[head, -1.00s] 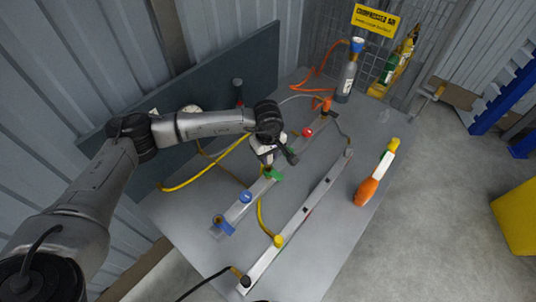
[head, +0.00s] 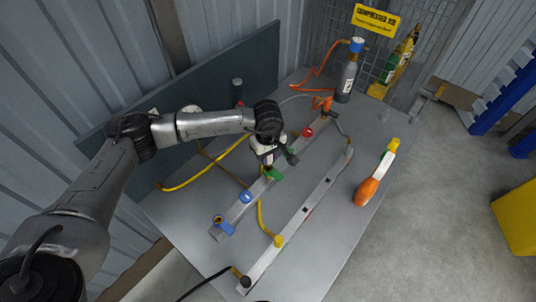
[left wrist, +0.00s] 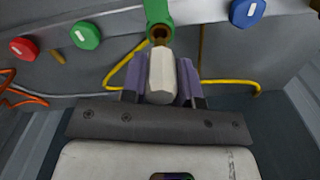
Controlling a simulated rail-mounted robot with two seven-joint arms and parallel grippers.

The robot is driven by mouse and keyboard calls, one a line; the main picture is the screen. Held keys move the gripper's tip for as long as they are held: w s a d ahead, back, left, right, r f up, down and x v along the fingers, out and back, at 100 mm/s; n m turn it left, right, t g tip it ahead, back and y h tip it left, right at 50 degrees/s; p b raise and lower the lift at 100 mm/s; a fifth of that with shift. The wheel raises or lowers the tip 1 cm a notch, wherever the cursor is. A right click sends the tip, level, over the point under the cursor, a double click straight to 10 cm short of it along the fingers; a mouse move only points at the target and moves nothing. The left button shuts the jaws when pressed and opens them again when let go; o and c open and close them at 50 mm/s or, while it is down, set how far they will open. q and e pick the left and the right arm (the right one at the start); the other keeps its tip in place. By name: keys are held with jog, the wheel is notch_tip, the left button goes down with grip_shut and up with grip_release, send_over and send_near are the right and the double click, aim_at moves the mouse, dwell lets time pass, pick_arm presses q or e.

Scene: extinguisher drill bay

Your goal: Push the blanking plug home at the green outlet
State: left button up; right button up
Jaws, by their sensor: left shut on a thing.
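My left gripper (head: 268,158) is right beside the outlet in the head view. In the left wrist view its purple fingers (left wrist: 161,80) are shut on the white blanking plug (left wrist: 162,76). The plug lines up with the outlet's opening, its far end very close to it. I cannot tell whether it has entered. My right gripper is not in view.
A blue knob (left wrist: 247,11), green knob (left wrist: 86,35) and red knob (left wrist: 24,48) are on the bar. Yellow hoses (head: 205,170) run near the arm. A second bar (head: 300,215) lies alongside. An orange, white and yellow bottle (head: 376,178) lies on the right, and a grey cylinder (head: 347,80) stands behind.

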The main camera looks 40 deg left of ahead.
pick_arm(q)
jog(key=shift+f, duration=0.25)
jog(key=shift+f+b, duration=0.6)
jog(key=shift+f, duration=0.15)
jog(key=shift+f, duration=0.2)
jog(key=shift+b, duration=0.4)
dwell(0.5)
jog(key=shift+f+b, duration=0.55)
jog(key=shift+f, duration=0.3)
